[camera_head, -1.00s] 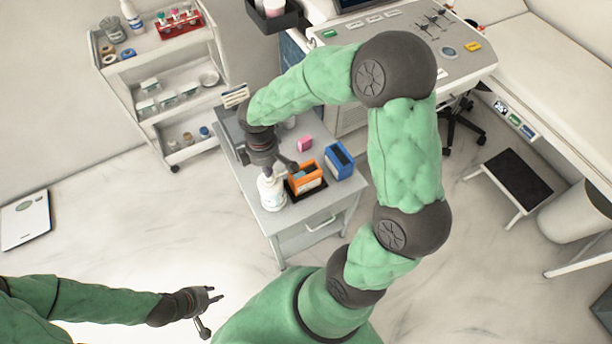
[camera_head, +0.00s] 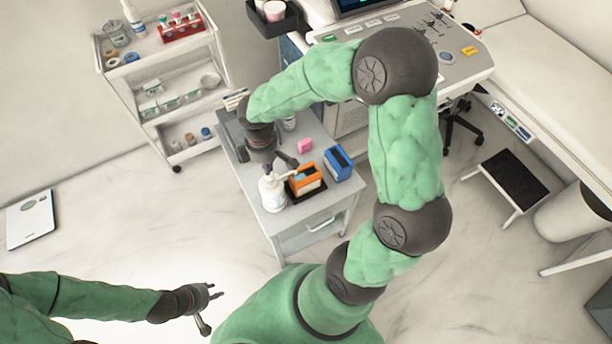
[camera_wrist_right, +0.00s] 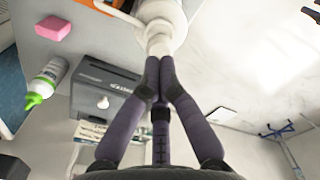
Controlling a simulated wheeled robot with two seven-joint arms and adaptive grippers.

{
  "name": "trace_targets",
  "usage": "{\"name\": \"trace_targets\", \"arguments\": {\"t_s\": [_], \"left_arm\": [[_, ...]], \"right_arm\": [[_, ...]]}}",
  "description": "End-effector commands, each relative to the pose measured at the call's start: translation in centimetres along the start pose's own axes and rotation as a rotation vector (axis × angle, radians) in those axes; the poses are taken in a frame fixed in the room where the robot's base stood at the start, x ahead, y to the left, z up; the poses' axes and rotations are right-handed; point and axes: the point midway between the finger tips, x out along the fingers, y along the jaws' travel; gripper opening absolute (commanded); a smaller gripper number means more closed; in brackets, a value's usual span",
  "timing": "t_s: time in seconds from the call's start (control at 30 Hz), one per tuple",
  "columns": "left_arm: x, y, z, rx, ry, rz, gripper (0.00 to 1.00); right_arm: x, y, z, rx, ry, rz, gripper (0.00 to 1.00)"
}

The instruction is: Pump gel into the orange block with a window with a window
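The orange block with a window (camera_head: 307,183) stands on a black base on the small grey table. A white pump bottle (camera_head: 272,195) stands upright just left of it, its spout pointing toward the block. My right gripper (camera_head: 280,165) is above the bottle. In the right wrist view its fingers (camera_wrist_right: 158,62) are together with nothing between them, tips at the white pump head (camera_wrist_right: 158,42); whether they touch it is unclear. A corner of the orange block (camera_wrist_right: 100,4) shows at the top edge there. My left gripper (camera_head: 212,306) is open and empty, low over the floor, away from the table.
A blue block (camera_head: 338,165) and a pink block (camera_head: 305,146) are on the table near the orange block. A white cart (camera_head: 165,80) is behind left; a console (camera_head: 440,45) is behind right.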

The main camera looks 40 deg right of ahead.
Motion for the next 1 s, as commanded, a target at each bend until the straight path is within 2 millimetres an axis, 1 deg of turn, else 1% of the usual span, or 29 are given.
{"name": "trace_targets", "arguments": {"t_s": [0.57,0.67,1.0], "left_arm": [[-0.1,0.1,0.0,0.000,0.000,0.000,0.32],[-0.7,0.2,0.0,0.000,0.000,0.000,0.32],[-3.2,1.2,0.1,0.000,0.000,0.000,0.32]], "right_arm": [[-0.2,0.0,0.0,0.000,0.000,0.000,0.00],[-0.8,0.0,0.0,0.000,0.000,0.001,0.00],[-3.8,0.0,0.0,0.000,0.001,0.001,0.00]]}}
